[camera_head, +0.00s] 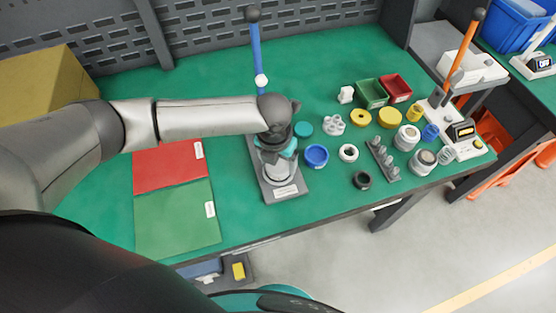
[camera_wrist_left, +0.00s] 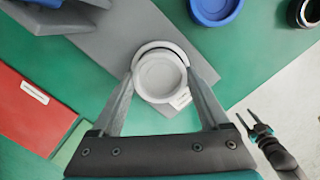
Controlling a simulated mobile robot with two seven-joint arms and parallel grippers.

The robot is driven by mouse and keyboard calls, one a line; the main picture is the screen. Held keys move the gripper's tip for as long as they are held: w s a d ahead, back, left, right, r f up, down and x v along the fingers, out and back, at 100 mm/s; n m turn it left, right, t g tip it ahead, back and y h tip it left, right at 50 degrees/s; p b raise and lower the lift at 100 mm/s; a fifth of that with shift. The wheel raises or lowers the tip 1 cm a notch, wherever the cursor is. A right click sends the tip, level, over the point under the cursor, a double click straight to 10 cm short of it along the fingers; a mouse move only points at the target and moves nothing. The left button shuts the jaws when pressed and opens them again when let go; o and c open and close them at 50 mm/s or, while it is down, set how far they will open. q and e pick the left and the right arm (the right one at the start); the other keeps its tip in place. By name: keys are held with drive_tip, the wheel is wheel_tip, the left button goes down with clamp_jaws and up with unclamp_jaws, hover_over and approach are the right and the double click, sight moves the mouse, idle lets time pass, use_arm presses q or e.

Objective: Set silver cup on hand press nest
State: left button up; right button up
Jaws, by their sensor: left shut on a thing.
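The hand press (camera_head: 257,60) stands on the green bench with its blue lever upright. Its grey base plate (camera_head: 291,180) has a white label at the front. My left gripper (camera_head: 279,158) is over that plate, in front of the press column. In the left wrist view, my left gripper (camera_wrist_left: 163,84) is shut on the round, pale silver cup (camera_wrist_left: 160,74), one finger on each side. A thin pale rim of the nest (camera_wrist_left: 160,44) shows just behind the cup. The cup hides the rest, so contact is unclear. My right gripper (camera_wrist_left: 247,122) is open and empty, over the floor.
Red (camera_head: 170,166) and green (camera_head: 177,220) mats lie left. Bins and several small parts stand farther right.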

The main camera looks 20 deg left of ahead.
use_arm(q)
drive_tip(key=shift+f, duration=0.45)
idle(0.5)
drive_tip(key=o, duration=1.3)
drive_tip(key=shift+r+p, duration=2.55)
drive_tip(key=shift+p, duration=0.05)
drive_tip(key=shift+f, duration=0.1)
